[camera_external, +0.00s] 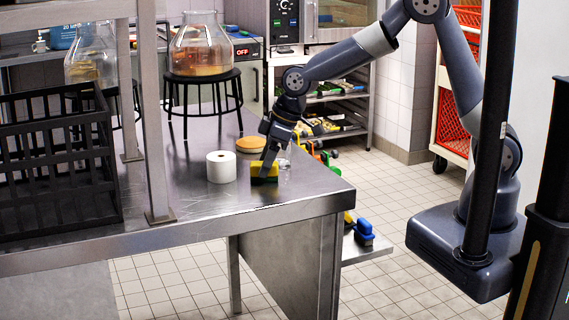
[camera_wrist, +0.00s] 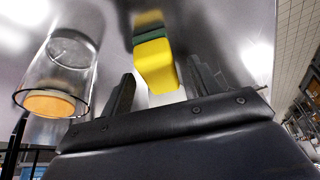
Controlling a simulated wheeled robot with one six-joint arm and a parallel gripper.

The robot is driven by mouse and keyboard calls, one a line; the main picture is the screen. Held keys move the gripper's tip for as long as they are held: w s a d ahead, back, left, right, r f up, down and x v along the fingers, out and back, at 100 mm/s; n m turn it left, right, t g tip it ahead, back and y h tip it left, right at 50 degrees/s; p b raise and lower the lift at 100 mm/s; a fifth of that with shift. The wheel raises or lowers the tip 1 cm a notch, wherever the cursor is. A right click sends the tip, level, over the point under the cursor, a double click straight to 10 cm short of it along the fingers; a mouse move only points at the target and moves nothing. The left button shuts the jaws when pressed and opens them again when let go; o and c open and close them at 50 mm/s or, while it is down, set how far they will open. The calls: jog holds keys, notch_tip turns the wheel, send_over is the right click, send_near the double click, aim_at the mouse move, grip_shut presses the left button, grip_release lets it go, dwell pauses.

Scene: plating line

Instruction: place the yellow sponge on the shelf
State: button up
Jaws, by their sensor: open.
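The yellow sponge (camera_external: 264,172), with a dark green layer, sits on the steel table (camera_external: 300,190) near its right end. In the wrist view the sponge (camera_wrist: 156,66) lies between the two fingertips, with a visible gap to the right finger. My gripper (camera_external: 268,164) points down at the sponge and is open; in the wrist view its fingers (camera_wrist: 162,82) stand apart on either side. A raised steel shelf (camera_external: 60,14) on posts spans the upper left, above the table. Its top is mostly out of view.
A white roll (camera_external: 221,168) stands left of the sponge, with an orange-brown disc (camera_external: 250,144) behind it. A clear glass (camera_external: 284,160) stands close to my gripper. A black crate (camera_external: 60,165) fills the table's left. A steel post (camera_external: 150,110) rises between crate and roll.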

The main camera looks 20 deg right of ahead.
jog(key=shift+w+a+f, duration=0.1)
jog(key=shift+a+f, duration=0.15)
jog(key=shift+f, duration=0.45)
jog(key=c, duration=1.1)
